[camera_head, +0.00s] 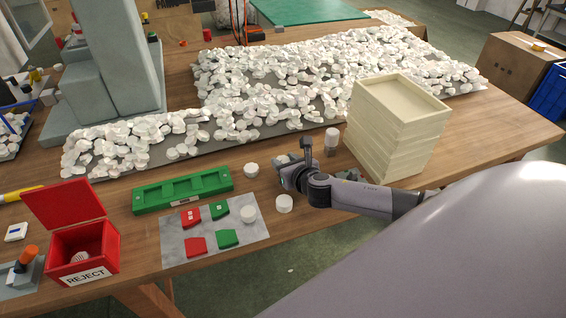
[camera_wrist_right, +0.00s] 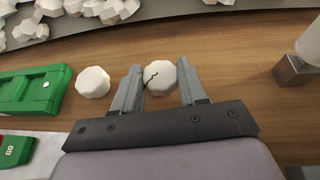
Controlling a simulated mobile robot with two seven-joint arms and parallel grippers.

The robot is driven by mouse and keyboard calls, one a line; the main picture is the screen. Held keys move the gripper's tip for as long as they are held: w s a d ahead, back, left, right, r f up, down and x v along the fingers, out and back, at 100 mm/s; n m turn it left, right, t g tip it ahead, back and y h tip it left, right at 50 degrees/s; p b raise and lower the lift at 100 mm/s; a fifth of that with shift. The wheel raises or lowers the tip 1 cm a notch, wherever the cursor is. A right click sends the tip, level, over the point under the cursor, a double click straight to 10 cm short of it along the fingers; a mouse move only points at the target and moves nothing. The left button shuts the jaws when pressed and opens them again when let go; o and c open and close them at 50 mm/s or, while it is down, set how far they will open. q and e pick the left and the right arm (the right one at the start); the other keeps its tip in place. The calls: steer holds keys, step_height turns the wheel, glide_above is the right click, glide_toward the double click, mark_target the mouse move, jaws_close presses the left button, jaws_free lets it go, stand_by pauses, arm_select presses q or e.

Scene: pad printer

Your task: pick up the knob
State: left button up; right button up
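My right gripper (camera_head: 286,172) points down over the table, right of the green tray. In the right wrist view its two fingers (camera_wrist_right: 160,80) are spread on either side of a white knob (camera_wrist_right: 161,76) with a dark jagged crack. The right finger is close beside the knob, and a small gap shows at the left finger. I cannot tell if either touches. The gripper hides this knob in the head view. Another white knob (camera_head: 251,170) lies to its left, and also shows in the right wrist view (camera_wrist_right: 92,82). My left gripper is out of view.
Other white knobs lie nearby (camera_head: 285,204) and on the grey mat (camera_head: 262,232). The green tray (camera_head: 182,191) and red reject box (camera_head: 108,250) are left. Piled white pieces lie behind.

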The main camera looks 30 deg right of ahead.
steer(key=c, duration=0.3)
steer(key=shift+r, duration=0.15)
step_height(320, 180, up, 20)
steer(key=p, duration=0.4)
